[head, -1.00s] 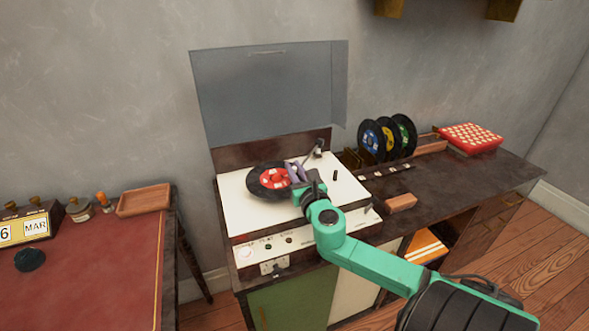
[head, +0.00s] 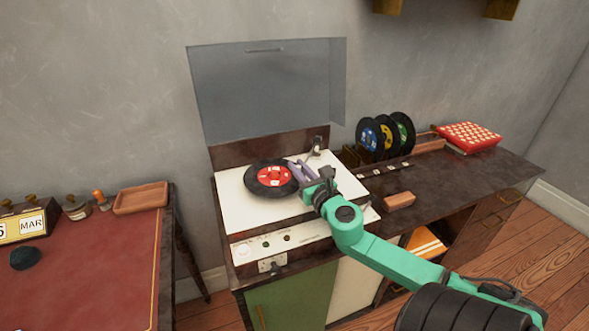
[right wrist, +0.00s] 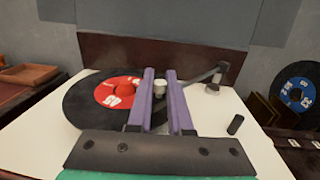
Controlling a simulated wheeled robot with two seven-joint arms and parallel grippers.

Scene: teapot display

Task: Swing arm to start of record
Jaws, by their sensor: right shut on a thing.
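The black record with a red label (head: 257,183) lies on the white-topped record player (head: 232,213). It also shows at left in the right wrist view (right wrist: 88,108). The dark tonearm (right wrist: 203,77) runs from its pivot at the back right towards the record. My right gripper (head: 298,167), with purple fingers, is shut on the tonearm's free end, by the record's right edge. In the right wrist view its fingers (right wrist: 161,90) stand either side of a pale piece at that end. Whether the tonearm touches the record cannot be seen. My left gripper is out of view.
The raised grey lid (head: 268,95) stands behind the player. A short black peg (right wrist: 236,125) stands on the deck to the right. On the cabinet to the right are upright records (head: 371,138), a wooden block (head: 399,200) and a red checked box (head: 468,136). A red-topped desk (head: 90,260) is at left.

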